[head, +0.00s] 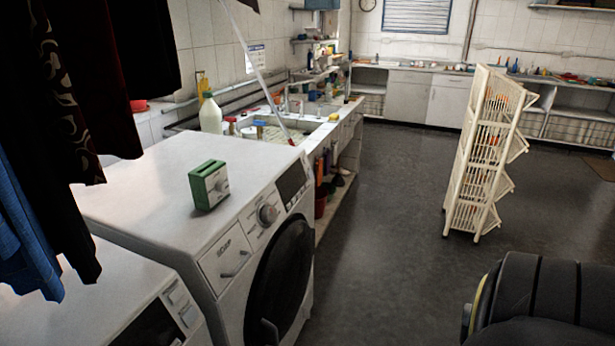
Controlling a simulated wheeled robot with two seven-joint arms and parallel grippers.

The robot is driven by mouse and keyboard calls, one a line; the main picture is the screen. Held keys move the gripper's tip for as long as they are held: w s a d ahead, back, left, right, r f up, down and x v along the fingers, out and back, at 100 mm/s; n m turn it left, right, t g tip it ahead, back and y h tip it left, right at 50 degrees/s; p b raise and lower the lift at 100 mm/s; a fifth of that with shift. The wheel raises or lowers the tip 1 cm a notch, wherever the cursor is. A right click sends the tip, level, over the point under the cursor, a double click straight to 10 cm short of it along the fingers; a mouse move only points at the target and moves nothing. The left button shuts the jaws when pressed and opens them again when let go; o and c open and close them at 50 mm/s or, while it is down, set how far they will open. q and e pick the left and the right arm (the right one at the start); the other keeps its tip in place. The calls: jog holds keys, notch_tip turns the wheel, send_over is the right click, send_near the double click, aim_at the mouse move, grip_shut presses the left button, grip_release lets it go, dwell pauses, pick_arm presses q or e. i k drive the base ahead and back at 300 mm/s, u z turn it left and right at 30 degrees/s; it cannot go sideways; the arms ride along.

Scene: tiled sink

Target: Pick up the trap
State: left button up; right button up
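A small green and white box (209,185) stands upright on top of the white washing machine (140,200), near its front edge. It may be the trap, but I cannot read any label on it. Nothing touches it from above or the sides. Neither of my grippers shows in the head view.
Dark and blue clothes (75,110) hang at the upper left, over the machines. A sink counter (318,135) with a white bottle (210,114) is behind the washer. A cream basket rack (480,155) stands on the open floor. A black rounded object (545,300) is at the lower right.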

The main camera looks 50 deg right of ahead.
aim_at(210, 185)
jog(key=z, duration=2.6)
jog(key=i, duration=1.1)
jog(key=u, duration=3.05)
jog(key=i, duration=0.5)
jog(key=z, duration=0.1)
